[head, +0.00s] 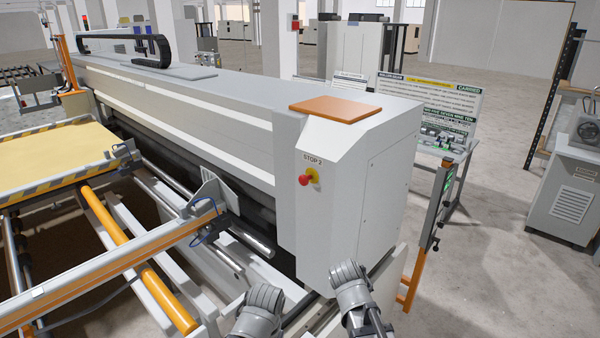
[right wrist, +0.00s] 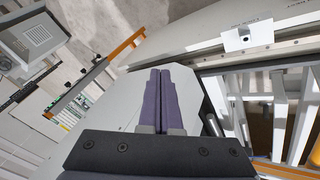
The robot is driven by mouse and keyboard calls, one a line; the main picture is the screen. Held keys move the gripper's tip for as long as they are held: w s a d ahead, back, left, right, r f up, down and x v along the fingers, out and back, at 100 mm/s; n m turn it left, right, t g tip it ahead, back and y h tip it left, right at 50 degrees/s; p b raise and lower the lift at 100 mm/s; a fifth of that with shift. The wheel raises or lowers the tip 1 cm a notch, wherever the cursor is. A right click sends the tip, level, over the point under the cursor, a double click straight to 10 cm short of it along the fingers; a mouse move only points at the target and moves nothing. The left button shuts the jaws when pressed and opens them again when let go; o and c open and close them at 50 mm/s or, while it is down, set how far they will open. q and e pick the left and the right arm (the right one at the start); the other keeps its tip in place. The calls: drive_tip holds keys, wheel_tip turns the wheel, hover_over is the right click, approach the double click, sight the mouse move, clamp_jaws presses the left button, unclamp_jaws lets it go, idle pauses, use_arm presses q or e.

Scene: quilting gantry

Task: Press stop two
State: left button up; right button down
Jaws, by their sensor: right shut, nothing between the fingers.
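The stop two button (head: 305,180) is a red mushroom button on a yellow backing (head: 314,175). It sits on the angled front face of the white machine end cabinet (head: 340,210), below a "STOP 2" label (head: 313,160). Nothing covers it in the head view. My right gripper (right wrist: 161,72) has dark purple fingers, shut together and empty, in the right wrist view. I cannot make out the button in that view. In the head view, grey parts of my arms show at the bottom, below the button and apart from it. My left gripper's fingers are not seen.
An orange pad (head: 337,108) lies on top of the cabinet. An orange post with a control box (head: 440,195) stands to its right, before a carrier sign board (head: 435,108). Rails and an orange roller (head: 165,300) fill the left.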

drive_tip(key=w+a+r+n+t+h, duration=0.1)
drive_tip(key=w+a+r+n+t, duration=0.1)
drive_tip(key=w+r+n+t, duration=0.3)
drive_tip(key=w+a+r+n+t+h, duration=0.1)
drive_tip(key=w+a+r+t, duration=0.2)
drive_tip(key=w+r, duration=0.35)
drive_tip(key=w+a+r+n+t+y, duration=0.2)
drive_tip(key=a+r+n+y, duration=0.1)
drive_tip(key=a+n, duration=0.2)
drive_tip(key=w+a+r+n+t+y, duration=0.2)
drive_tip(key=a+r+n+t, duration=0.1)
drive_tip(key=a, duration=0.5)
drive_tip(key=shift+r+n+y, duration=0.4)
drive_tip(key=shift+r+n, duration=0.25)
drive_tip(key=shift+n, duration=0.25)
drive_tip(key=shift+a, duration=0.1)
